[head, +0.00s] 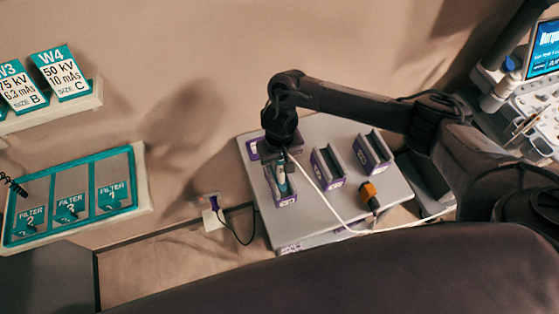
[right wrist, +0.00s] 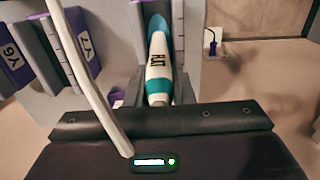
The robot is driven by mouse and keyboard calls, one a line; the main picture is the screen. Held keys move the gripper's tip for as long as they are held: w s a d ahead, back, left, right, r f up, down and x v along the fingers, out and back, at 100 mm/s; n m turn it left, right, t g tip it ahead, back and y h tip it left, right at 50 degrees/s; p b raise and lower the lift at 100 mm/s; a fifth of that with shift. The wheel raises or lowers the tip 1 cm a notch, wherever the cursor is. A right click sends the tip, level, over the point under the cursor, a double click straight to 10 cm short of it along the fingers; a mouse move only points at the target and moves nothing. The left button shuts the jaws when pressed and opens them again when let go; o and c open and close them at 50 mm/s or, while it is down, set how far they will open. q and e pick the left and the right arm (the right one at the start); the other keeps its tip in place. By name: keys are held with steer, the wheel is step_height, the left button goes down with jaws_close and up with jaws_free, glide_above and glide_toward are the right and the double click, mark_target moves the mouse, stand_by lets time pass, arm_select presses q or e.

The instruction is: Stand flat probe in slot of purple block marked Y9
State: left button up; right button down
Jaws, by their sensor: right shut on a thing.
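The flat probe (right wrist: 160,65), white and teal with its name on the side, stands nearly upright below my right gripper (head: 284,158), which is shut on it. In the head view the probe (head: 282,180) shows over the slot of the leftmost front grey and purple block (head: 288,200); its lower end appears within the slot, but the depth is unclear. That block's mark is too small to read. In the right wrist view the other two blocks look marked Y7 (right wrist: 86,42) and Y6 (right wrist: 12,58), slots empty. My left gripper is not in view.
The blocks stand on a grey table (head: 262,225). A white cable (head: 318,190) runs from the probe across it. An orange and black piece (head: 369,196) lies at the front right. A filter rack (head: 75,195) and an ultrasound console (head: 525,95) stand at either side.

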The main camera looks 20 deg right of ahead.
steer(key=c, duration=1.2)
jaws_free()
steer(key=shift+o, duration=0.2)
steer(key=shift+f, duration=0.1)
steer(key=shift+r, duration=0.5)
step_height(320, 180, up, 6)
steer(key=shift+f+p, duration=0.1)
steer(key=shift+p, duration=0.8)
steer(key=shift+r, duration=0.55)
